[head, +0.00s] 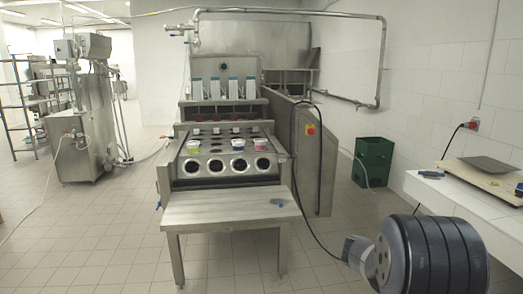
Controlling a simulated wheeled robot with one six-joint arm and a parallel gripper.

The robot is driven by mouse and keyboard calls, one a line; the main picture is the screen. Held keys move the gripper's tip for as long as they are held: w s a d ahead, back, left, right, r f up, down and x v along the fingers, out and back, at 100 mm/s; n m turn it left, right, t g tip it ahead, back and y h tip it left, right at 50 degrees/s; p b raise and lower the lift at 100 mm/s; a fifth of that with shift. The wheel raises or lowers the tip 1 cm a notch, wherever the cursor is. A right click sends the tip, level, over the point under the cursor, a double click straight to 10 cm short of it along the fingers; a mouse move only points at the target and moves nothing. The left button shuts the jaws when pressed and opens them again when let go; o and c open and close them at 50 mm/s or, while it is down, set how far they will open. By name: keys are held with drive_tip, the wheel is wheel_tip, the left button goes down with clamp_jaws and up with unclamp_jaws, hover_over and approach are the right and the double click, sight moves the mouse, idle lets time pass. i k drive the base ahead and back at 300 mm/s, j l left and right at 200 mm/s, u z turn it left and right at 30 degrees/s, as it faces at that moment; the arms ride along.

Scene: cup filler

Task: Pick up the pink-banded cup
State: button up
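A small cup with a pink band (262,144) stands upright at the right end of a row of cup slots on the steel filling machine (228,168). Just left of it stands a cup with a blue-violet band (238,145). A cup with a yellow-green band (192,147) stands at the left end of the same row. The cups are small in the picture, so fine detail is unclear. A large dark part of my own arm fills the lower right, far from the cups. My gripper's fingers do not show.
A green crate (373,161) is on the floor at right. A white counter (450,191) lines the right wall.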

sight(260, 143)
drive_tip(key=k+u, duration=0.1)
drive_tip(key=u, duration=0.4)
drive_tip(key=k+u, duration=0.1)
drive_tip(key=u, duration=0.35)
drive_tip(key=j+u, duration=0.1)
drive_tip(key=u, duration=0.4)
drive_tip(key=l+u, duration=0.15)
drive_tip(key=u, duration=0.25)
drive_tip(key=l+u, duration=0.15)
drive_tip(key=u, duration=0.2)
drive_tip(key=l+u, duration=0.15)
drive_tip(key=u, duration=0.25)
drive_tip(key=l+u, duration=0.2)
drive_tip(key=u, duration=0.2)
drive_tip(key=k+l, duration=0.15)
drive_tip(key=l, duration=0.65)
drive_tip(key=k+l, duration=0.15)
drive_tip(key=l, duration=0.65)
drive_tip(key=k+l, duration=0.15)
drive_tip(key=l, duration=0.6)
drive_tip(key=k+l, duration=0.15)
drive_tip(key=l, duration=0.65)
drive_tip(key=k+l, duration=0.15)
drive_tip(key=l, duration=0.65)
drive_tip(key=k+l, duration=0.1)
drive_tip(key=l, duration=0.7)
drive_tip(key=k+l, duration=0.15)
drive_tip(key=l, duration=0.65)
drive_tip(key=k+l, duration=0.15)
drive_tip(key=l, duration=0.65)
